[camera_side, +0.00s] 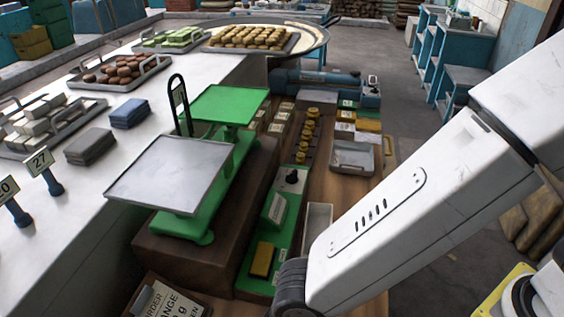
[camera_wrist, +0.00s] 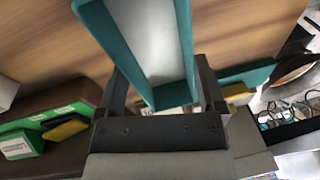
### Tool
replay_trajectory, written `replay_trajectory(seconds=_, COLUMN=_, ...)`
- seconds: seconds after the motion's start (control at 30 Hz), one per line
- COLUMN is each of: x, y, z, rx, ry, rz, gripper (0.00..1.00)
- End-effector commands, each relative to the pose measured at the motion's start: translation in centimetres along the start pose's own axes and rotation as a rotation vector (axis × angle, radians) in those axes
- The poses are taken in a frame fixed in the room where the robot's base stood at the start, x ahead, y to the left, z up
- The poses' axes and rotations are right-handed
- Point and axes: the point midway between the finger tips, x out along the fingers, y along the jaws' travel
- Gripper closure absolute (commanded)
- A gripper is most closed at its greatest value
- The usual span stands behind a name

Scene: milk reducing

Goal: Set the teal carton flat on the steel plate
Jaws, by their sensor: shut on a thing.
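In the wrist view, my gripper (camera_wrist: 161,88) is shut on the teal carton (camera_wrist: 184,45). The carton has teal edges around a pale grey-white face and runs up out of the frame from between the fingers. In the side view, the steel plate (camera_side: 172,174) is a bare, square grey tray with a low rim on the front of a green balance scale (camera_side: 227,165). A green plate (camera_side: 229,104) sits on the scale's far side, also bare. Neither my gripper nor the carton shows in the side view; my arm runs down to the bottom edge.
A black upright hoop (camera_side: 180,100) stands beside the plates. A green board (camera_side: 284,215) with a yellow block (camera_side: 262,259) and brass weights (camera_side: 306,136) lie right of the scale. A white counter (camera_side: 95,165) with trays and numbered signs is at left. An order sign (camera_side: 165,303) stands in front.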

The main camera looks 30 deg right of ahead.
Motion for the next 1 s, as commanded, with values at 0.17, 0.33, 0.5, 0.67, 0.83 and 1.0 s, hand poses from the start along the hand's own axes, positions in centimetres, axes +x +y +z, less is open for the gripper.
replay_trajectory(seconds=0.17, x=-2.5, y=-0.4, z=-0.3, rx=-0.001, ry=0.003, rz=-0.001, gripper=0.76)
replay_trajectory(seconds=0.33, x=-5.0, y=-0.7, z=-0.5, rx=-0.001, ry=0.003, rz=-0.001, gripper=0.76)
replay_trajectory(seconds=0.5, x=-6.8, y=-1.0, z=-0.7, rx=-0.001, ry=0.001, rz=0.0, gripper=0.76)
replay_trajectory(seconds=0.67, x=-7.5, y=-1.1, z=-0.7, rx=0.0, ry=-0.002, rz=0.001, gripper=0.76)
replay_trajectory(seconds=0.83, x=-7.6, y=-1.1, z=-0.7, rx=0.0, ry=-0.002, rz=0.001, gripper=0.76)
replay_trajectory(seconds=1.0, x=-7.6, y=-1.1, z=-0.7, rx=0.0, ry=-0.002, rz=0.001, gripper=0.76)
